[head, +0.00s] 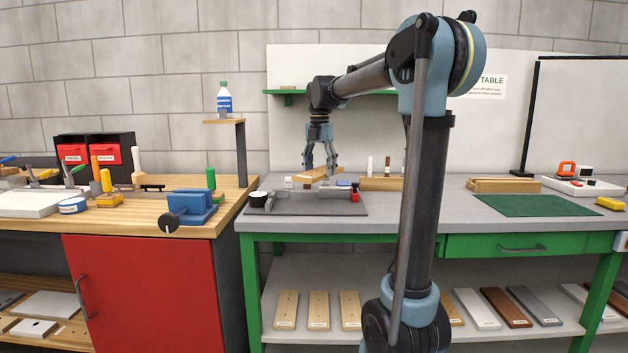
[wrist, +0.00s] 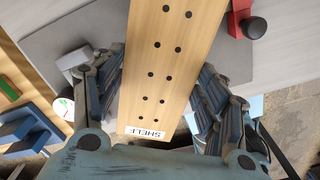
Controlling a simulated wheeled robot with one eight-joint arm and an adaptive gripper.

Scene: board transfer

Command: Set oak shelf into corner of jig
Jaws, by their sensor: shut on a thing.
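The oak shelf (head: 322,174) is a light wooden board with two rows of dark holes. In the wrist view the shelf (wrist: 165,60) shows a white label reading SHELF at its near end. My gripper (head: 320,170) points down and is shut on the shelf, with a finger along each long side in the wrist view (wrist: 158,88). The jig (head: 318,210) is a dark grey plate on the green-framed table, with a red clamp (head: 354,193) at its right. The shelf is over the jig's back part, apparently above it; the exact gap cannot be told.
A black-and-white round item (head: 257,198) sits at the jig's left end. A wooden block (head: 381,184) lies behind its right side. A blue vise (head: 190,209) is on the left bench. A green mat (head: 535,205) and stacked boards (head: 503,185) lie at right.

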